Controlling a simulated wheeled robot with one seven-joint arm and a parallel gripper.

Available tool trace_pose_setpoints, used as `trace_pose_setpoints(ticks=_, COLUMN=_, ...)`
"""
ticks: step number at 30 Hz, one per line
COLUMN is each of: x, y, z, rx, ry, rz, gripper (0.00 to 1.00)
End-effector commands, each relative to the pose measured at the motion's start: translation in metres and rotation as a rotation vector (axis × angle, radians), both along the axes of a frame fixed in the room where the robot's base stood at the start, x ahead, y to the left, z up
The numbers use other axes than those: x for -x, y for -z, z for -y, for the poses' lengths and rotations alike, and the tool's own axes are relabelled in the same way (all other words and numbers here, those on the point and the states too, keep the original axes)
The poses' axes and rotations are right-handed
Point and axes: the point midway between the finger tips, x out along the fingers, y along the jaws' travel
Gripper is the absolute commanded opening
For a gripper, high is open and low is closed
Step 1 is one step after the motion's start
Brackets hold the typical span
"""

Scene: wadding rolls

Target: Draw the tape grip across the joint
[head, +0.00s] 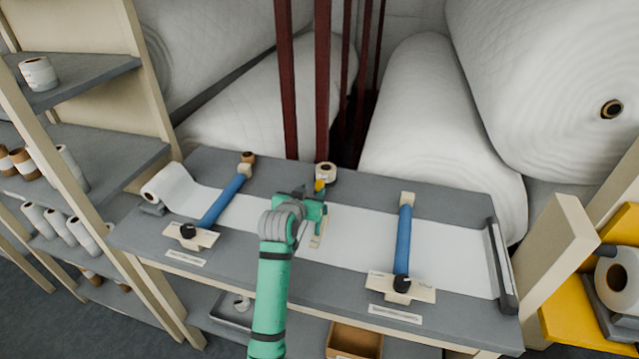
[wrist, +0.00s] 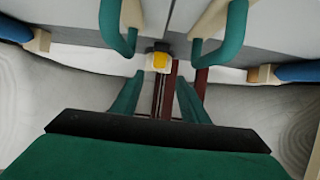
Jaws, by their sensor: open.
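The tape roll (head: 327,171) stands at the back edge of the bench, white with a brown core. A small yellow grip (head: 319,186) shows just in front of it, and a yellow piece (wrist: 160,57) is between my fingers in the wrist view. My gripper (head: 314,205) is open above the middle of the white wadding strip (head: 350,232). A pale narrow strip (head: 318,232) lies beneath it, partly hidden by my gripper. I cannot see the joint clearly, nor whether my fingers touch the yellow grip.
A blue bar (head: 222,200) lies across the wadding on the left and another blue bar (head: 403,240) on the right. A wadding roll end (head: 167,186) is at the bench's left. Dark red posts (head: 322,80) rise behind the bench (head: 455,206), with large white rolls beyond.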

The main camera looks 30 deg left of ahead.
Motion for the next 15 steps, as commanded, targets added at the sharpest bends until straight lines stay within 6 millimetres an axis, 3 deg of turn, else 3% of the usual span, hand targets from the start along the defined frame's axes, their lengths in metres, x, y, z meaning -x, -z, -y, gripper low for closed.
trace_pose_setpoints(ticks=15, x=-0.071, y=0.031, z=-0.023, rx=0.000, ry=-0.001, rz=0.000, gripper=0.41)
